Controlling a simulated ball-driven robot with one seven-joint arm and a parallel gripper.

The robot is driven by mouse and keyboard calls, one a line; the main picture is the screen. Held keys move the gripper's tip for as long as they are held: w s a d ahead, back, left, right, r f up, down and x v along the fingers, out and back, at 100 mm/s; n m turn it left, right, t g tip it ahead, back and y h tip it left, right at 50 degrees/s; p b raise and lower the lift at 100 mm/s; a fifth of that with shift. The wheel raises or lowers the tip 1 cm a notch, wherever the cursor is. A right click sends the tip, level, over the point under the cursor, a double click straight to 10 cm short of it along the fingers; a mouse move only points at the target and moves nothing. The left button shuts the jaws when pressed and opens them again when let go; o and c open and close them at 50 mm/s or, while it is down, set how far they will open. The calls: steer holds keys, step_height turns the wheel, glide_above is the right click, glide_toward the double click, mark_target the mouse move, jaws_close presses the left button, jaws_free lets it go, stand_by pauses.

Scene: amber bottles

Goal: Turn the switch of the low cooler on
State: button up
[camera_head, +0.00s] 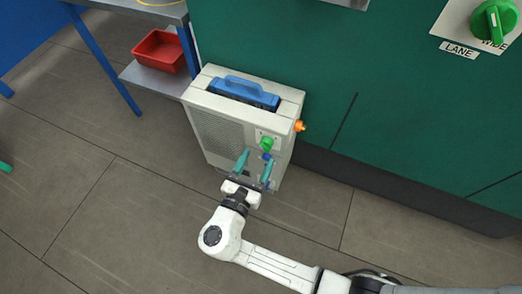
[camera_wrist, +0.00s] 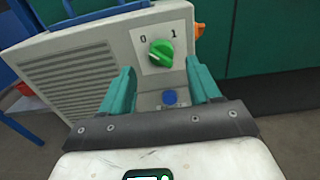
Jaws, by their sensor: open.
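The low cooler (camera_head: 226,128) is a pale box with a vented side, standing on the floor against the green wall. Its switch is a green knob (camera_wrist: 161,52) on a white plate marked 0 on the left and 1 on the right. The knob also shows in the head view (camera_head: 266,144). I cannot tell surely which mark it points to. My gripper (camera_wrist: 160,72) has teal fingers, is open and empty, and faces the panel just below the knob, one finger to each side. In the head view my gripper (camera_head: 257,162) is in front of the panel.
A blue button (camera_wrist: 170,97) sits below the knob, between my fingers. An orange fitting (camera_head: 300,126) sticks out at the cooler's right side. A blue handle (camera_head: 245,90) lies on top. A red bin (camera_head: 160,51) is on a shelf at the left. Floor around is clear.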

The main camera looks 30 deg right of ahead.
mark_target(264, 149)
steer(key=shift+b+x, duration=0.3)
steer(key=shift+x, duration=1.85)
steer(key=c, duration=1)
